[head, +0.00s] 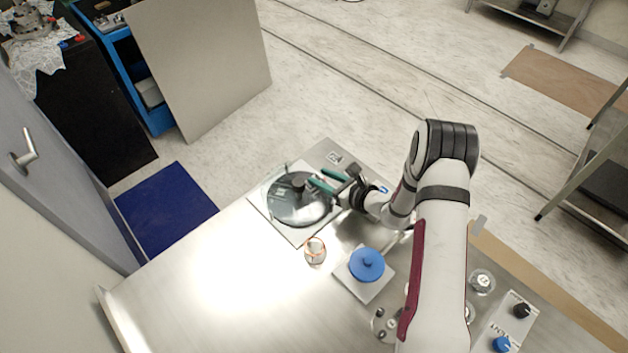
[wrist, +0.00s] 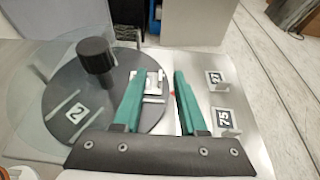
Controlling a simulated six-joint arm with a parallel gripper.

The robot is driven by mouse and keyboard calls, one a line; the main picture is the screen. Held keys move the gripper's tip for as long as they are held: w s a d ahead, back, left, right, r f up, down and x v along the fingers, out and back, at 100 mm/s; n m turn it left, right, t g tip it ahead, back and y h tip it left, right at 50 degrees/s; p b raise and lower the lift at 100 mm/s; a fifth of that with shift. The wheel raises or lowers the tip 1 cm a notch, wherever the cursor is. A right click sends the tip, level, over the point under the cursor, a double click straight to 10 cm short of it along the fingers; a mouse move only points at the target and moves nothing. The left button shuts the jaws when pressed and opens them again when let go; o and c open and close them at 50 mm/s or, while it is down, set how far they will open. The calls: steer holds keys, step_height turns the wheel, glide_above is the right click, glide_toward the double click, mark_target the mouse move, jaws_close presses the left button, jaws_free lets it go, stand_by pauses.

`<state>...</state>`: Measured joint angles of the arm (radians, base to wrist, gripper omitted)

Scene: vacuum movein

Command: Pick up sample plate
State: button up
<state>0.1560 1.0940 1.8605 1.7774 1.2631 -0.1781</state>
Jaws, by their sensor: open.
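My gripper (head: 323,180) is open, with its two green fingers apart over the right edge of the dark round disc (head: 300,205). In the wrist view, my gripper (wrist: 158,88) has a small silvery plate-like piece (wrist: 152,83) on the disc's rim between its fingers, nearer the left finger. It looks like the sample plate, and the fingers do not clearly touch it. The disc (wrist: 62,100) carries a label "2", pale slots and a black knob (wrist: 97,58). In the head view the fingers and glare hide the small piece.
Clear glass surrounds the disc. Tags "27" (wrist: 215,78) and "75" (wrist: 224,120) stand right of the fingers. A blue-lidded item (head: 367,265), an orange-rimmed glass (head: 315,250) and control knobs (head: 521,310) are on the steel table. The table's left part (head: 200,285) is clear.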

jaws_close()
steer(key=shift+r, duration=0.1)
stand_by(0.3)
steer(key=r, duration=0.2)
steer(key=d+r, duration=0.1)
steer(key=r, duration=0.1)
steer(key=shift+s+r, duration=0.15)
steer(key=shift+r, duration=0.15)
steer(key=s+d+r, duration=0.4)
steer(key=d+r, duration=0.2)
steer(key=d, duration=0.3)
steer(key=w+a+f+g+h, duration=0.1)
steer(key=w+a+f, duration=0.25)
steer(key=a, duration=0.65)
steer(key=shift+w+f, duration=0.15)
steer(key=shift+f, duration=1.35)
steer(key=shift+w+f, duration=0.15)
steer(key=shift+f, duration=1.35)
steer(key=shift+f, duration=0.55)
jaws_free()
